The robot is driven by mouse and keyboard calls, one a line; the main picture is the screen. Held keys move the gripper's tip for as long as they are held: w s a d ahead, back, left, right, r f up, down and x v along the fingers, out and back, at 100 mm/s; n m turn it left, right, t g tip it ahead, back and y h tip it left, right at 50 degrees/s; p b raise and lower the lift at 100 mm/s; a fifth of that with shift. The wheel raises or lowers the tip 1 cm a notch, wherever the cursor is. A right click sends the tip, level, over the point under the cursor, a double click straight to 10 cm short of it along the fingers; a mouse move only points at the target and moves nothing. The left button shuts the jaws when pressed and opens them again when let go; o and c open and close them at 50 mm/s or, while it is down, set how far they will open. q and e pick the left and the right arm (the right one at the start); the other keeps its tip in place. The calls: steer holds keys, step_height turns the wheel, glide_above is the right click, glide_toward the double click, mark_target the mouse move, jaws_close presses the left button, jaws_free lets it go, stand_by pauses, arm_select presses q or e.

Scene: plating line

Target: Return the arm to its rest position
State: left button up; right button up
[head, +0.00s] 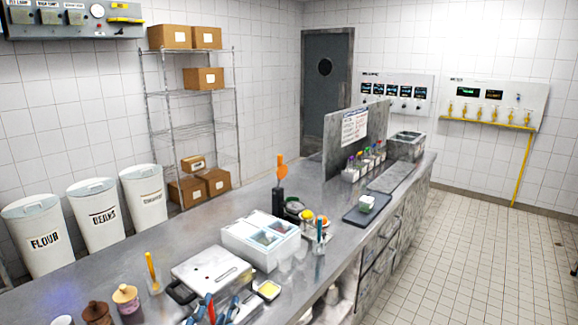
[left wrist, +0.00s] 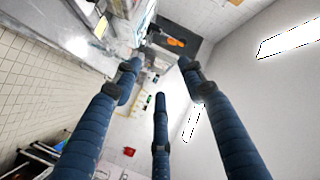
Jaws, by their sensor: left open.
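My left gripper (head: 211,309) shows only in part at the bottom edge of the head view, as blue fingertips in front of the near end of the counter. In the left wrist view my left gripper (left wrist: 158,76) has its three blue fingers spread apart, with nothing held between them. The fingers look tilted relative to the room. The rest of my left arm is out of the head view. My right gripper shows in neither view.
The steel counter (head: 345,235) carries a white two-bin container (head: 245,243), a white-lidded box (head: 207,270), jars and an upright orange-topped object (head: 281,168). White bins (head: 93,212) and a wire shelf (head: 190,129) stand left. The tiled floor (head: 465,250) at right is clear.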

arm_select(q)
steer(key=s+a+f+n+g+y, duration=0.1)
steer(key=s+a+f+n+g, duration=0.15)
steer(key=s+f, duration=0.4)
steer(key=s+a+f+n+g, duration=0.2)
steer(key=s+f+g, duration=0.2)
steer(key=s+f, duration=0.3)
steer(key=s+a+f+n+g, duration=0.1)
steer(key=s+f+g, duration=0.2)
steer(key=s+f, duration=0.35)
steer(key=s+f+g, duration=0.3)
steer(key=s+g, duration=0.1)
steer(key=s, duration=0.6)
step_height(320, 180, down, 29)
steer(key=s+b, duration=0.1)
steer(key=b, duration=0.4)
steer(key=s+a+f+g+b, duration=0.1)
steer(key=s+f+b, duration=0.1)
steer(key=s+f, duration=0.7)
steer(key=s+a+f+g+b, duration=0.1)
steer(key=s+a+f+b, duration=0.1)
steer(key=s+f, duration=0.6)
step_height(320, 180, down, 5)
steer(key=shift+s+f+b, duration=0.2)
steer(key=shift+s+b, duration=0.2)
steer(key=shift+b, duration=0.2)
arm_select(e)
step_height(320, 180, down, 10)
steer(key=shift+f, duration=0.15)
